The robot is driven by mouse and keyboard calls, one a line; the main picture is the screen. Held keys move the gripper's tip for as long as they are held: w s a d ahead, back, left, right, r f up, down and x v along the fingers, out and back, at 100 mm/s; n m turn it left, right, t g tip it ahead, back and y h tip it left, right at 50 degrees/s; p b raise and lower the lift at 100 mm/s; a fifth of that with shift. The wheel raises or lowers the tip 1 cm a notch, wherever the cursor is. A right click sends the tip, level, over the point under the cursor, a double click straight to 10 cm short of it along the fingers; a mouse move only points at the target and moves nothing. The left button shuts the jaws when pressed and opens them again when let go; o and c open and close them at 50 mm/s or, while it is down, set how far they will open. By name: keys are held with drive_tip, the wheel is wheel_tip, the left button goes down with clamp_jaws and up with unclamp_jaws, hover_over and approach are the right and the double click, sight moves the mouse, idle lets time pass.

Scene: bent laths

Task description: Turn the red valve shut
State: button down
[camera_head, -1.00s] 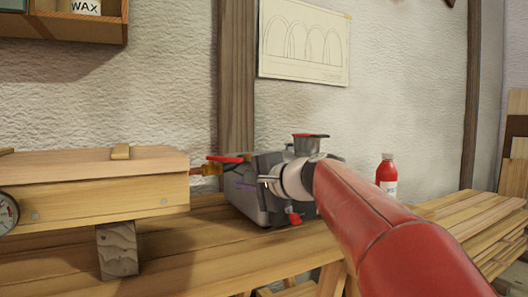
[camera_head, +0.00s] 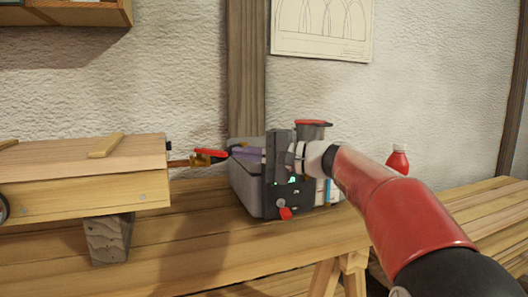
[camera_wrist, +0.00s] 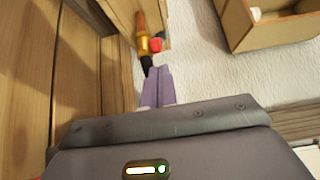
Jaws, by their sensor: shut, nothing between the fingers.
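The lever lies roughly along the pipe. In the wrist view the brass body (camera_wrist: 142,40) and a red end of the lever (camera_wrist: 156,45) show just beyond my fingertips. My gripper (camera_head: 232,151) points left at the lever, with its purple fingers shut and empty. Its tips are close to the lever's right end; I cannot tell whether they touch. In the wrist view the shut fingers (camera_wrist: 158,72) point towards the valve.
The wooden box (camera_head: 90,185) rests on a block (camera_head: 108,238) on the workbench (camera_head: 180,240). A red bottle (camera_head: 398,160) stands behind my arm. A wall shelf (camera_head: 65,18) hangs at upper left.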

sight(211, 152)
drive_tip(key=shift+x, duration=1.35)
drive_tip(key=shift+f, duration=0.1)
drive_tip(key=shift+s+a+m+t+h+b, duration=0.1)
drive_tip(key=shift+s+m+t+h+b, duration=0.4)
drive_tip(key=shift+t+b, duration=0.4)
drive_tip(key=shift+a+b, duration=0.1)
drive_tip(key=shift+b, duration=0.2)
drive_tip(key=shift+s+a+m+t+h+b, duration=0.75)
drive_tip(key=shift+s+m+t+b, duration=0.25)
drive_tip(key=shift+b, duration=0.4)
drive_tip(key=shift+s+a+m+t+h+b, duration=0.6)
drive_tip(key=shift+s+m+t+h+b, duration=0.15)
drive_tip(key=shift+t+b, duration=0.5)
drive_tip(key=shift+a, duration=0.2)
